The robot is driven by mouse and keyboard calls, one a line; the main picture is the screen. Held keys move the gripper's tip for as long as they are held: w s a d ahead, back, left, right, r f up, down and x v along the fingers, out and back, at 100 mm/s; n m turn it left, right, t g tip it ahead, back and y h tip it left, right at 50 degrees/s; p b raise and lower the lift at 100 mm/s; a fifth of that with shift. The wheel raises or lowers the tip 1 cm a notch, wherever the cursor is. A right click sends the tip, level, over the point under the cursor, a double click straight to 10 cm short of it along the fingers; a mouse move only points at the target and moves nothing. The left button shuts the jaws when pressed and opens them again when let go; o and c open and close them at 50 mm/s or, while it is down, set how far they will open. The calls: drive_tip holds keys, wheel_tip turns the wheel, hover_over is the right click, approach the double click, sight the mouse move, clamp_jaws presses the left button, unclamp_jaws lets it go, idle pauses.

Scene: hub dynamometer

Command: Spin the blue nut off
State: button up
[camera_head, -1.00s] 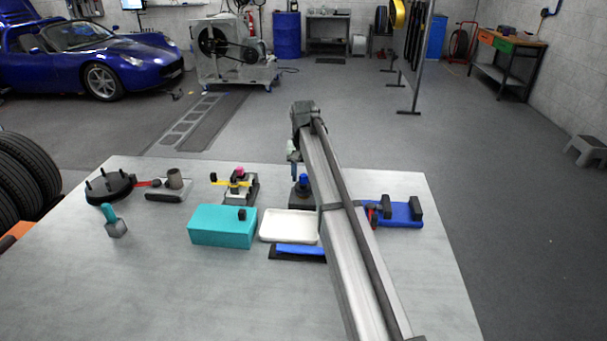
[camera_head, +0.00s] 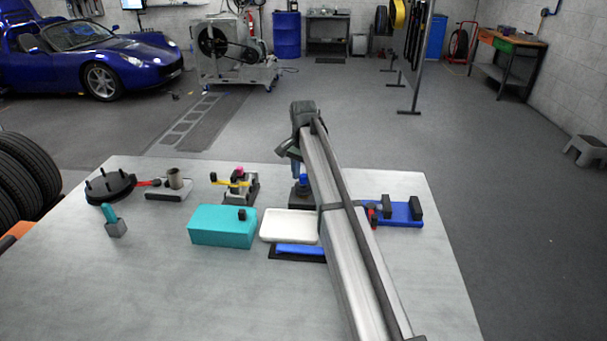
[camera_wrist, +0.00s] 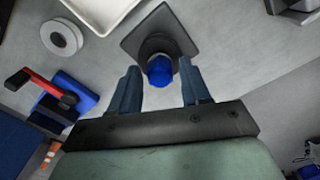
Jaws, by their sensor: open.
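The blue nut (camera_wrist: 160,70) sits on top of a dark post on a square dark base (camera_wrist: 137,42) in the wrist view. In the head view the blue nut (camera_head: 305,182) shows just left of my arm, on its dark base (camera_head: 299,200). My gripper (camera_wrist: 158,90) is open, with one blue-grey finger on each side of the nut in the wrist view. Gaps show between the nut and both fingers, and nothing is held. In the head view my gripper (camera_head: 296,165) is mostly hidden by my wrist and arm.
A white tray (camera_head: 289,226) and a teal box (camera_head: 222,226) stand near the nut's base. A blue fixture with black blocks (camera_head: 402,212) is to the right. A yellow-handled fixture (camera_head: 238,186) and a studded black hub (camera_head: 110,187) are to the left. The table's front is clear.

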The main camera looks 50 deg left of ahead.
sight(303, 175)
drive_tip(key=shift+m, duration=6)
clamp_jaws()
drive_tip(key=shift+s+n, duration=0.1)
drive_tip(key=shift+n, duration=0.4)
drive_tip(key=shift+r, duration=0.1)
drive_tip(key=shift+r, duration=2.9)
